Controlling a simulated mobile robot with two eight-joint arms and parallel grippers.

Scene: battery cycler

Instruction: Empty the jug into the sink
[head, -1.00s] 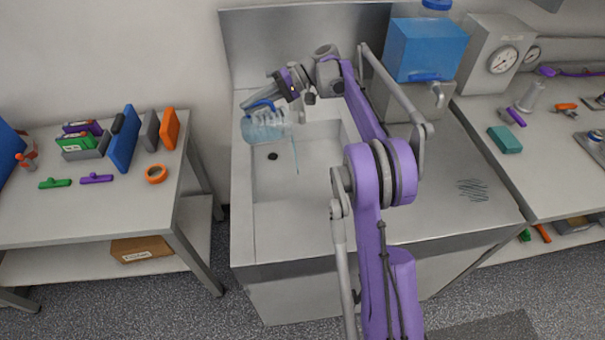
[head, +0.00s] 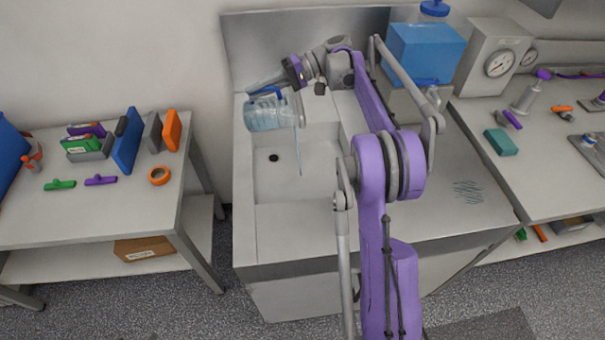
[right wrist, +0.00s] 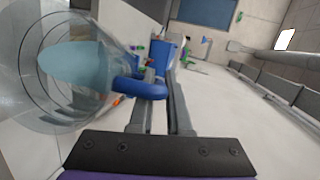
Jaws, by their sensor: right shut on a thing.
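The clear jug (head: 268,113) with a blue handle is tipped on its side over the left part of the sink (head: 318,190). A thin stream of water falls from its mouth into the basin. My right gripper (head: 262,88) is shut on the jug's handle. In the right wrist view the jug (right wrist: 60,70) fills the left side, with pale blue water inside, and the blue handle (right wrist: 140,88) sits at the fingers of the gripper (right wrist: 160,105). The dark drain (head: 273,157) shows in the basin floor. My left gripper is not in view.
A blue-topped water container (head: 425,52) stands at the back right of the sink counter. A table (head: 120,215) with folders, an orange tape roll (head: 159,175) and markers is on the left. A bench with a gauge box (head: 490,60) is on the right.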

